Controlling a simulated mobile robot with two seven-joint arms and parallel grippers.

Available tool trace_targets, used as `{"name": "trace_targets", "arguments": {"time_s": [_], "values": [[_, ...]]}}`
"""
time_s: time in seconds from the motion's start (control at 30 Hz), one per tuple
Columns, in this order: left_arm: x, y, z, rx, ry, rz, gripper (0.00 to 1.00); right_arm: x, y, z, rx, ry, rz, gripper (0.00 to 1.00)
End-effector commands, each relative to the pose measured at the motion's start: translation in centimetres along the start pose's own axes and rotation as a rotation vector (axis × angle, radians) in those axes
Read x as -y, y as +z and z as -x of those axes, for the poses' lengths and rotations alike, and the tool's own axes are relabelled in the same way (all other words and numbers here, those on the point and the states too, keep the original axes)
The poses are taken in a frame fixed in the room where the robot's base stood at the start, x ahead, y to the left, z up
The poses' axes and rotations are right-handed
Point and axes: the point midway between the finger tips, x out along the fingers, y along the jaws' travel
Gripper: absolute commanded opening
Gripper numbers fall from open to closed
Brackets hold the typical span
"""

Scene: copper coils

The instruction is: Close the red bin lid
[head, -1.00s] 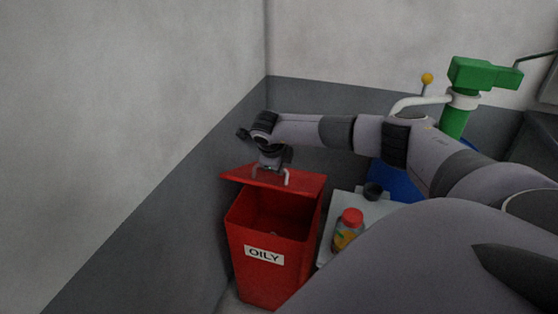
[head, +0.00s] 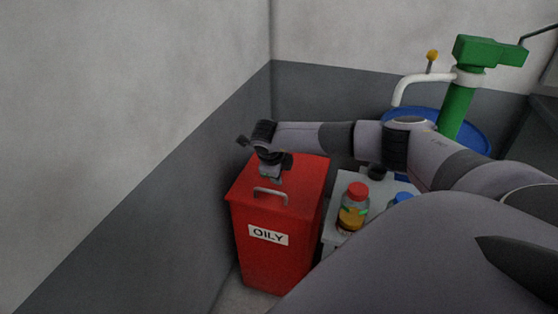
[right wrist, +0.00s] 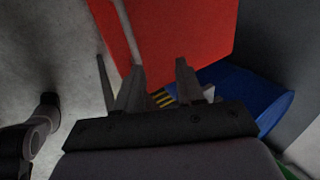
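The red bin (head: 275,238) with the "OILY" label stands by the wall in the head view. Its red lid (head: 305,177) lies down over the top, and no opening shows. A light handle (head: 270,194) is at the lid's front edge. My right gripper (head: 272,180) points down at the lid just behind the handle; whether it touches is unclear. In the right wrist view its two fingers (right wrist: 160,70) are apart with nothing between them, and a red surface of the bin (right wrist: 180,30) lies beyond. My left gripper is not in view.
Right of the bin, a light cabinet top (head: 338,222) holds a red-capped jar (head: 353,212), a blue-capped container (head: 401,197) and a dark cup (head: 376,172). A blue drum (head: 468,131) with a green pump (head: 459,105) stands behind. The grey wall is close on the left.

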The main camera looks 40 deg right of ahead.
Motion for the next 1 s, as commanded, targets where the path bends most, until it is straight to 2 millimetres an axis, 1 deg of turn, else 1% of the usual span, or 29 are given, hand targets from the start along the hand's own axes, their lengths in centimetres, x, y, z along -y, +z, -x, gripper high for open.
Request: {"name": "trace_targets", "arguments": {"time_s": [0.03, 0.2, 0.4, 0.57, 1.0], "values": [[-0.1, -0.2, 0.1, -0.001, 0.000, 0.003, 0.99, 0.1, 0.1, 0.8, 0.003, 0.000, 0.001, 0.38], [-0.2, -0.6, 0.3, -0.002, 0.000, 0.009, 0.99, 0.1, 0.1, 3.4, 0.004, 0.000, -0.001, 0.38], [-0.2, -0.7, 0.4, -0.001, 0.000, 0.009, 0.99, 0.1, 0.0, 5.8, 0.001, 0.000, 0.000, 0.38], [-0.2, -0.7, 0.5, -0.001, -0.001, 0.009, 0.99, 0.0, -0.1, 6.4, -0.001, 0.000, -0.001, 0.38], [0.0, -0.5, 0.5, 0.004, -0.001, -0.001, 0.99, 0.0, -0.1, 6.4, 0.000, 0.000, -0.001, 0.38]]}}
